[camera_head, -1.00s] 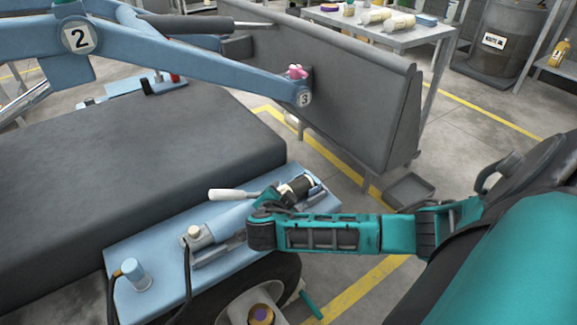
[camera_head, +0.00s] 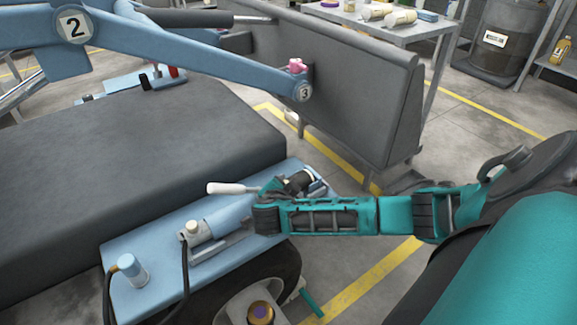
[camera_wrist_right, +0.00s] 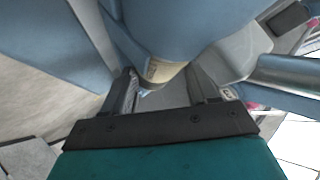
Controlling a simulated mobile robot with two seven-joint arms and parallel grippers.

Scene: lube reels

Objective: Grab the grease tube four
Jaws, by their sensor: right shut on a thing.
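My right gripper (camera_head: 285,190) reaches over the light blue bench plate at lower middle in the head view. A cylindrical tube with a dark body (camera_head: 301,179) lies there, partly hidden by my gripper. In the right wrist view my right gripper (camera_wrist_right: 162,78) has one finger on each side of a tan-banded cylinder (camera_wrist_right: 162,72), and it is shut on it. This looks like the grease tube. A large blue shape covers its far end, and no number is readable. My left gripper is not in view.
A white-tipped lever (camera_head: 230,188) and a small clamp block (camera_head: 196,231) are close to my right gripper on the blue plate (camera_head: 150,293). A blue arm (camera_head: 190,55) crosses above the dark pad (camera_head: 130,160). A work table (camera_head: 410,33) stands behind.

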